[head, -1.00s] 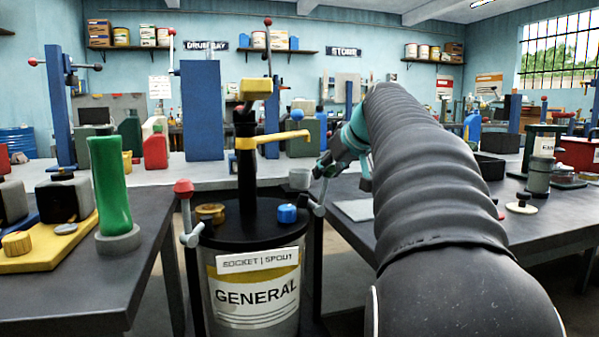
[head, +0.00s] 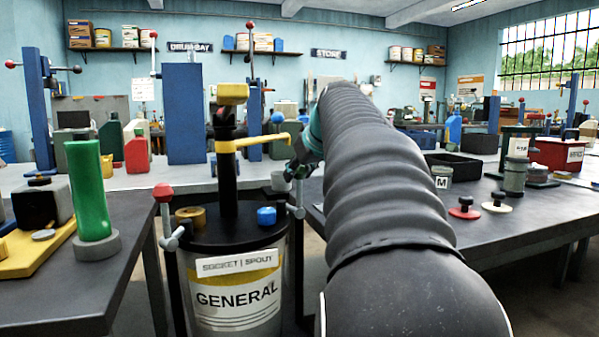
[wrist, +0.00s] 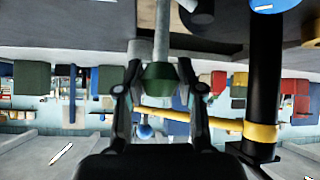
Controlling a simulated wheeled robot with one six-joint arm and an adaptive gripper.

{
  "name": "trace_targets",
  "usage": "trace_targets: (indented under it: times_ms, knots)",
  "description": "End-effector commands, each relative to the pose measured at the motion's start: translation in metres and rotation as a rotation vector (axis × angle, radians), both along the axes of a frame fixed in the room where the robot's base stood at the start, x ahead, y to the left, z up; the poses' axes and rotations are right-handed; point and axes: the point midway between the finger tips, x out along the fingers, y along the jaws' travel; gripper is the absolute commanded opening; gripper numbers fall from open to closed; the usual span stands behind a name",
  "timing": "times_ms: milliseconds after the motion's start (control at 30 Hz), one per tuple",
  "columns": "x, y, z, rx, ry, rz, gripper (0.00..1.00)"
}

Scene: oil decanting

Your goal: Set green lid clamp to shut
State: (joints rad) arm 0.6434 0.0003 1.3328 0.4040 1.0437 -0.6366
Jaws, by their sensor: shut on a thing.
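The green lid clamp's green knob (wrist: 160,78) shows in the wrist view between my fingers, with its grey rod (wrist: 162,35) running away from it. My gripper (wrist: 158,82) is shut on this knob. In the head view my gripper (head: 297,170) is at the right rim of the drum labelled GENERAL (head: 238,295), and my arm and fingers hide the green knob. The clamp's grey lower part (head: 297,211) shows at the rim below my gripper, and its lever looks near upright. A matching red-knobbed clamp (head: 163,193) stands upright at the drum's left rim.
A black pump post (head: 228,178) with a yellow spout (head: 262,142) rises from the drum lid close to my gripper. A blue cap (head: 266,216) and a brass cap (head: 190,216) sit on the lid. Dark benches flank the drum; a green cylinder (head: 86,190) stands on the left one.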

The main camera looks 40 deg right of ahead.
Motion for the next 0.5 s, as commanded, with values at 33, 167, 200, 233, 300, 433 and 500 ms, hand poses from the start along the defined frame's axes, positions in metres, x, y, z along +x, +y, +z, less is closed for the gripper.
trace_targets:
  times_ms: [33,167,200,233,300,433,500]
  knots:
    - [0.0006,0.0017,-0.0015,0.006,0.002,0.003,0.45]
    - [0.0005,0.0013,-0.0014,0.004,0.002,0.003,0.63]
    - [0.0003,0.0010,-0.0012,0.004,0.002,0.002,0.63]
    - [0.0001,0.0006,-0.0012,0.004,0.002,0.001,0.63]
    - [-0.0001,0.0001,-0.0009,0.003,0.002,0.000,0.63]
    - [-0.0011,-0.0002,0.0002,0.002,0.001,-0.001,0.63]
    - [-0.0038,0.0002,0.0029,0.001,0.000,-0.001,0.63]
